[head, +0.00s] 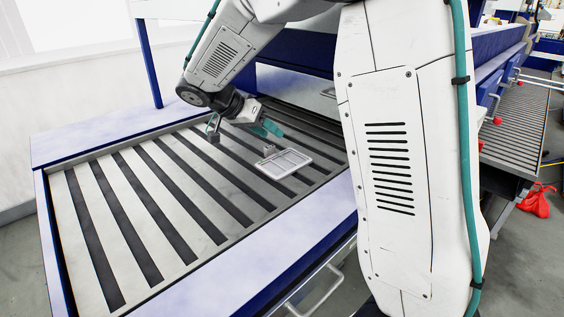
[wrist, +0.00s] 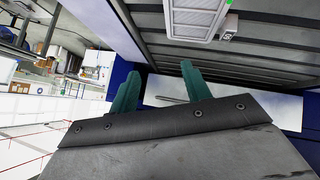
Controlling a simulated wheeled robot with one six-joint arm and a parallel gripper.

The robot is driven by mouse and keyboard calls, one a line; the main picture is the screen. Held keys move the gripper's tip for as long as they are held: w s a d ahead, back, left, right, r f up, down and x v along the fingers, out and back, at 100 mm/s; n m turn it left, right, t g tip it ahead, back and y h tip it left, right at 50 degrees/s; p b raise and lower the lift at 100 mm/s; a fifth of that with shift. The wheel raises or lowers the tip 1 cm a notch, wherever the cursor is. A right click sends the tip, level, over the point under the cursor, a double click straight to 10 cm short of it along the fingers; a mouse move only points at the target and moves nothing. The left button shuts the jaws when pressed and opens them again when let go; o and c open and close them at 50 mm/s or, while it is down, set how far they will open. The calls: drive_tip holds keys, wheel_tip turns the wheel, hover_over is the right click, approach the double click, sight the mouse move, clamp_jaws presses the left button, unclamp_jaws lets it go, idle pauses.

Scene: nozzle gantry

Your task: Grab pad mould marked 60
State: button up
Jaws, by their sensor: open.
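A flat light-grey pad mould (head: 283,162) with a divided face lies on the slatted bed, below and right of my gripper in the head view. The wrist view shows part of a light ribbed plate, likely this mould (wrist: 197,14), cut off by the top edge. My gripper (head: 266,130) hangs above the bed, apart from the mould. Its teal fingers (wrist: 160,70) are spread with nothing between them in the wrist view.
A small metal block (head: 269,150) sits at the mould's far edge. The slatted bed (head: 150,195) is clear to the left, with a raised blue frame (head: 70,148) around it.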

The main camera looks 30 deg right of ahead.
sight(271, 146)
drive_tip(key=w+f+m+h, duration=0.1)
drive_tip(key=w+f, duration=0.1)
drive_tip(key=w, duration=0.1)
drive_tip(key=w+f+m+h, duration=0.1)
drive_tip(key=w+f, duration=0.2)
drive_tip(key=w, duration=0.1)
drive_tip(key=w+f+m+t+h, duration=0.1)
drive_tip(key=w+f, duration=0.1)
drive_tip(key=w, duration=0.2)
drive_tip(key=shift+a+f+m, duration=0.2)
drive_tip(key=shift+a+m, duration=0.2)
drive_tip(key=shift+w+d+f, duration=0.15)
drive_tip(key=shift+d+f, duration=0.05)
drive_tip(key=shift+f, duration=0.05)
drive_tip(key=x, duration=0.7)
drive_tip(key=shift+d, duration=0.15)
clamp_jaws()
